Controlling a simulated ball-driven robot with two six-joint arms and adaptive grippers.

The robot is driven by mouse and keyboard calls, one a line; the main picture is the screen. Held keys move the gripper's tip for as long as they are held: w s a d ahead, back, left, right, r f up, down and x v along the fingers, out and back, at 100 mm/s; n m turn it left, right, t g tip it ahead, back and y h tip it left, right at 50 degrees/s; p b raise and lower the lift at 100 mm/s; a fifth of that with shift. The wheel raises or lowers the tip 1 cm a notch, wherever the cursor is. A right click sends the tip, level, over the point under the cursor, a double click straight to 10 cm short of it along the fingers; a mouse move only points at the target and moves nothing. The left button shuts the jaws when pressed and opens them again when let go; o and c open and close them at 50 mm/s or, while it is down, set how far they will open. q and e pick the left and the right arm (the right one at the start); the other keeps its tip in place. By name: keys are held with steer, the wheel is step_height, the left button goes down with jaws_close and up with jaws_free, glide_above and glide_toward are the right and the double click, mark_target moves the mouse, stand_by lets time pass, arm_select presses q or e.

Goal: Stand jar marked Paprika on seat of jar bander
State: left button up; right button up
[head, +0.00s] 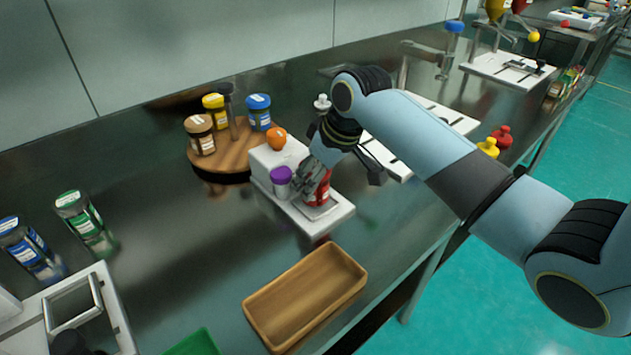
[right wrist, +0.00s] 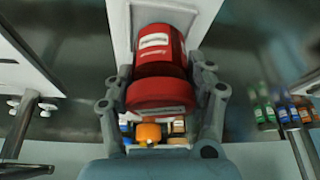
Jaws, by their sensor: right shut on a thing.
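The red jar (head: 321,194) is upright at the grey seat of the white jar bander (head: 340,217). Its white label is too small to read, so I cannot confirm it says Paprika. My right gripper (head: 312,182) is shut around the jar from behind and above. In the right wrist view the red jar (right wrist: 160,52) sits between both fingers of the gripper (right wrist: 165,78), over the white base. I cannot tell whether its bottom touches the seat. The bander has an orange knob (head: 276,138) and a purple part (head: 281,175) beside the jar. My left gripper is not in view.
A round wooden stand (head: 222,152) with several capped jars is behind the bander. A wooden tray (head: 305,296) lies in front. White fixtures and yellow and red bottles are at right. The left-middle counter is clear.

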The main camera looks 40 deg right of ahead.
steer(key=shift+f, duration=0.55)
steer(key=o, duration=1.2)
steer(key=shift+f, duration=0.1)
steer(key=p+v, duration=0.2)
steer(key=v, duration=1)
steer(key=shift+s, duration=0.1)
